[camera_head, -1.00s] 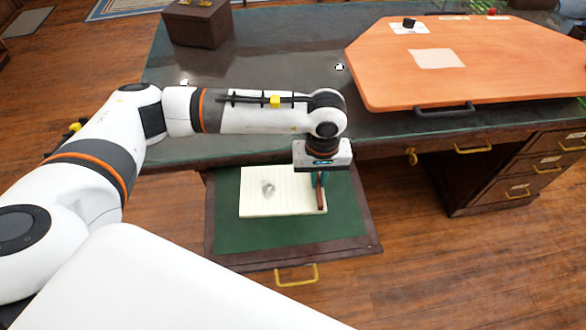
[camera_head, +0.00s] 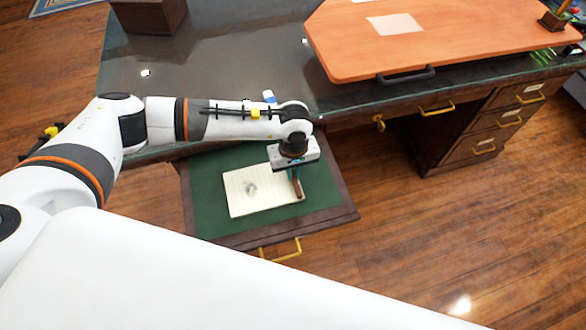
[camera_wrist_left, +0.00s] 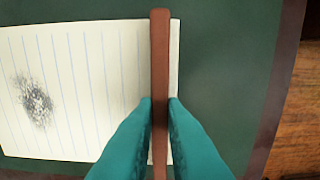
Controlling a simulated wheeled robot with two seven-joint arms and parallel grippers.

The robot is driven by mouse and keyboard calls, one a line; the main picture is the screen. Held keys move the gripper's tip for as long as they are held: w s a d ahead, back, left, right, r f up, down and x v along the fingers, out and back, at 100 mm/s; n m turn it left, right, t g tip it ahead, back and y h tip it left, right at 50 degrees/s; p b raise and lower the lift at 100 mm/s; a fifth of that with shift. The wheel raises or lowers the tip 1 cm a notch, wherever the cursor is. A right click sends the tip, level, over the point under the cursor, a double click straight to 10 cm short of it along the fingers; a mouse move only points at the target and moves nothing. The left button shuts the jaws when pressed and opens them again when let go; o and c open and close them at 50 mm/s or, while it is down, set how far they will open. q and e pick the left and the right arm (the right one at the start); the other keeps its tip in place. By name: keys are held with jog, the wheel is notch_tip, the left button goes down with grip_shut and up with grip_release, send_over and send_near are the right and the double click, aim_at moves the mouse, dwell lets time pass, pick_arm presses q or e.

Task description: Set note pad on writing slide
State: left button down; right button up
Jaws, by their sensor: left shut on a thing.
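The note pad (camera_head: 250,197) is cream lined paper with a dark grey smudge and a brown strip along its right side. The writing slide (camera_head: 215,232) is the pulled-out board with a green top, dark wood border and gold handle. My left gripper (camera_head: 297,180) points down over the pad's right side. In the left wrist view its teal fingers (camera_wrist_left: 160,125) are shut on the brown strip (camera_wrist_left: 160,60). The pad is over the green surface, within its borders; I cannot tell whether it touches. My right gripper is not in view.
The dark desk top (camera_head: 200,60) lies behind the slide, with an orange board (camera_head: 450,35) at its right. A small blue and white object (camera_head: 268,96) lies behind my arm. A dark wooden box (camera_head: 150,14) stands at the back left. Green surface is free around the pad.

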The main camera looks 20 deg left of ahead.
pick_arm(q)
jog(key=shift+f, duration=0.1)
jog(key=c, duration=1.5)
grip_release()
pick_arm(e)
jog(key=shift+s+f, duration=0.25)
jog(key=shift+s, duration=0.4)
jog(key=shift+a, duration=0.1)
